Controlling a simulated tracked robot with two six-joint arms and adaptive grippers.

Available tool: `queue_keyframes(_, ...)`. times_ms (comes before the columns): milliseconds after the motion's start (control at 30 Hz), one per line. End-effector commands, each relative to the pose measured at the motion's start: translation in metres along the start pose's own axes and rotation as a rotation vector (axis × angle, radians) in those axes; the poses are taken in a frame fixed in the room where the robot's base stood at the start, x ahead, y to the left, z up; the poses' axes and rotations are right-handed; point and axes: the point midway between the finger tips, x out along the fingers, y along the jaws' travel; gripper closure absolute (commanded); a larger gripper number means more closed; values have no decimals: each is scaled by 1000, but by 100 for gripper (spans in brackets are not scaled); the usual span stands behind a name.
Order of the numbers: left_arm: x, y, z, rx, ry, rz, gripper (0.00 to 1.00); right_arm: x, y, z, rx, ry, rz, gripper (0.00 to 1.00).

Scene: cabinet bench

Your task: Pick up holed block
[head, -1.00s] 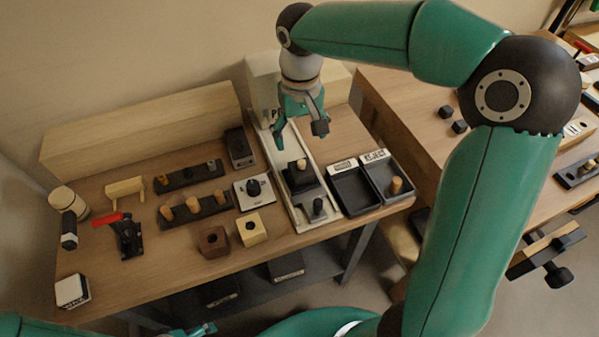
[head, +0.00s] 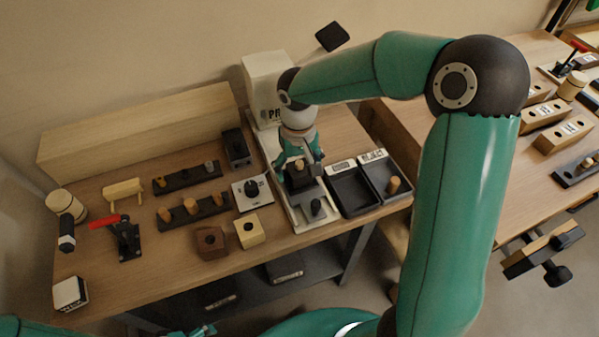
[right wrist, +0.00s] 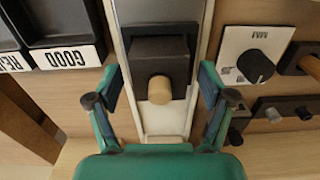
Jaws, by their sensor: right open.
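Two blocks with a round hole on top stand at the bench front in the head view: a dark brown one (head: 211,242) and a pale wooden one (head: 249,232). My right gripper (head: 299,166) is away from both, low over the white track of the press. In the right wrist view its open fingers (right wrist: 163,99) are on either side of a black block (right wrist: 160,58) with a round wooden peg (right wrist: 160,90). No contact with it is clear. Part of my left gripper (head: 197,330) shows at the bottom edge; its fingers are unclear.
Two black trays, GOOD (head: 354,190) and REJECT (head: 386,178), lie right of the track. A white plate with a black knob (head: 251,190) and dark peg racks (head: 193,212) lie left. A red-handled clamp (head: 125,237) stands further left. Bare bench is at the front.

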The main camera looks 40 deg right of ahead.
Motion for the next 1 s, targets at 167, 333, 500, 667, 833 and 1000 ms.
queue_keyframes(167, 0, 0, 0, 0, 0, 0, 11, 0, 0, 0, 0, 1, 0, 29)
queue_keyframes(333, 0, 0, 0, 0, 0, 0, 11, -1, 0, 0, -1, 1, 0, 57)
queue_keyframes(500, 0, 0, 0, 0, 0, 0, 11, -1, 0, 0, 0, 1, 0, 83)
queue_keyframes(667, 0, 0, 0, 0, 0, 0, 11, -1, 0, 0, 0, 1, 0, 83)
queue_keyframes(833, 0, 0, 0, 0, 0, 0, 11, -4, 0, -1, 0, 3, 0, 83)
queue_keyframes(1000, -1, 0, 0, 0, 0, 0, 11, -16, 0, -1, 0, 5, -1, 83)
